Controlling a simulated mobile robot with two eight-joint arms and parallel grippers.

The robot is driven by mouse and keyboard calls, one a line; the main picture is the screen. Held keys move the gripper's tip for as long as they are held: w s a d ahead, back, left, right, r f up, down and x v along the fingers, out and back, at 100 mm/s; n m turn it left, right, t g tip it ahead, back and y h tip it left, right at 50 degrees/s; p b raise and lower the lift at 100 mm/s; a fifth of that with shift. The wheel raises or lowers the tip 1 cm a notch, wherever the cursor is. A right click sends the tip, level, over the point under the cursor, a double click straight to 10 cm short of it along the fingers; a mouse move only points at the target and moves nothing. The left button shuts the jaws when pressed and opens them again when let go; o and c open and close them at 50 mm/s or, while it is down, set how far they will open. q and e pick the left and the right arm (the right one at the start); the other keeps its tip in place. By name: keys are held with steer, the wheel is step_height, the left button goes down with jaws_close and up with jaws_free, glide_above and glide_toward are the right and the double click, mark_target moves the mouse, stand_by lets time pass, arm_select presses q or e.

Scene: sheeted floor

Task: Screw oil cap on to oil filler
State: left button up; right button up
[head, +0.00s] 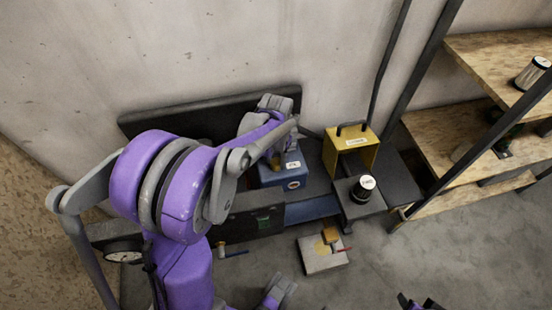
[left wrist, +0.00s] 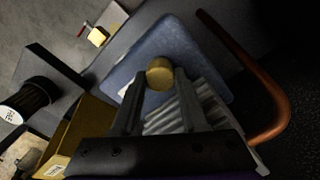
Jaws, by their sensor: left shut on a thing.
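In the left wrist view a round brass-yellow cap (left wrist: 159,73) sits between the tips of my left gripper (left wrist: 157,88), which is shut on it. Behind it is the blue housing (left wrist: 190,45), with grey ribbed metal (left wrist: 170,118) beside the fingers. In the head view my left gripper (head: 274,157) is over the top of the blue unit (head: 284,176). The oil filler cannot be made out, so I cannot tell whether the cap touches it.
A yellow box with a black handle (head: 352,152) and a dark canister with a white top (head: 363,187) stand right of the blue unit. A copper-coloured pipe (left wrist: 262,85) curves close to my left gripper. A pale box (head: 322,258) lies on the floor. Wooden shelves (head: 490,60) stand right.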

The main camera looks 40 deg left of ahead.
arm_select(q)
jaws_close()
steer(key=m, duration=0.8)
steer(key=shift+p, duration=0.35)
steer(key=m, duration=1.1)
steer(key=shift+m+p, duration=0.3)
steer(key=shift+p, duration=0.05)
steer(key=o, duration=0.7)
jaws_free()
steer(key=shift+c, duration=0.8)
